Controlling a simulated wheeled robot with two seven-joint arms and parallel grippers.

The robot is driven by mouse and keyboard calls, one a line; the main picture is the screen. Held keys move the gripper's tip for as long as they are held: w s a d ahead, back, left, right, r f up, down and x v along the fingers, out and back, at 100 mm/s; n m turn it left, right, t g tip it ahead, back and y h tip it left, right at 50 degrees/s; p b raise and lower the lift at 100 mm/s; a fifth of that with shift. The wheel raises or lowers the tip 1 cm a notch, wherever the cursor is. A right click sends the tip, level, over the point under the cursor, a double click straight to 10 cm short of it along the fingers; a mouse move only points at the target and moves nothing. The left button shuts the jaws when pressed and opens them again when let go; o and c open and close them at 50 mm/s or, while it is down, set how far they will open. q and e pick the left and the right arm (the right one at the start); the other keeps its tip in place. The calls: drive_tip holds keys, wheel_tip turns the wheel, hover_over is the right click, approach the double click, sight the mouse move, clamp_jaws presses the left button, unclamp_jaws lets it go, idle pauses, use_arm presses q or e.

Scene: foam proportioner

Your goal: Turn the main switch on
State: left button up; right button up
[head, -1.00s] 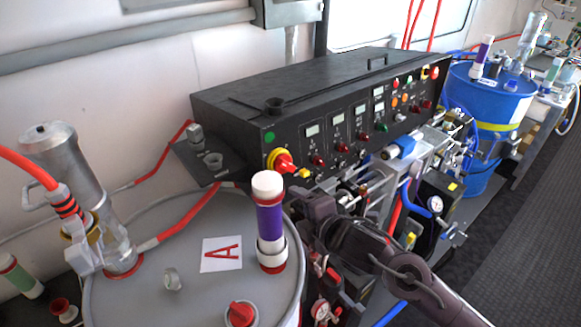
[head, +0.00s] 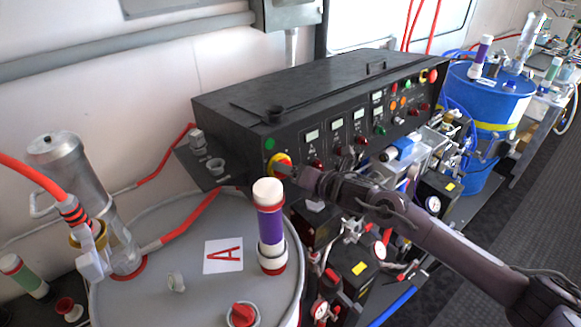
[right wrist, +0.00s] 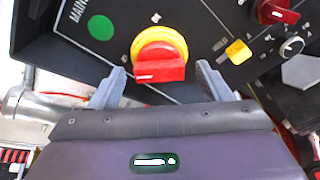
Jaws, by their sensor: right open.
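The main switch (head: 281,164) is a red handle on a yellow round base at the left end of the black control panel. In the right wrist view the switch (right wrist: 159,58) shows its red handle lying roughly level, beside a green round spot and the letters "MAIN". My right gripper (right wrist: 160,84) is open, one finger at each side of the red handle and slightly below it; I see no clear contact. In the head view the right gripper (head: 292,178) is at the switch and partly covers it. My left gripper is out of view.
A yellow button (right wrist: 238,52) and a red knob (right wrist: 277,11) sit right of the switch. A blue drum (head: 487,98) stands at the back right.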

drive_tip(key=shift+w+a+f, duration=0.1)
drive_tip(key=shift+w+a, duration=0.2)
drive_tip(key=c, duration=1)
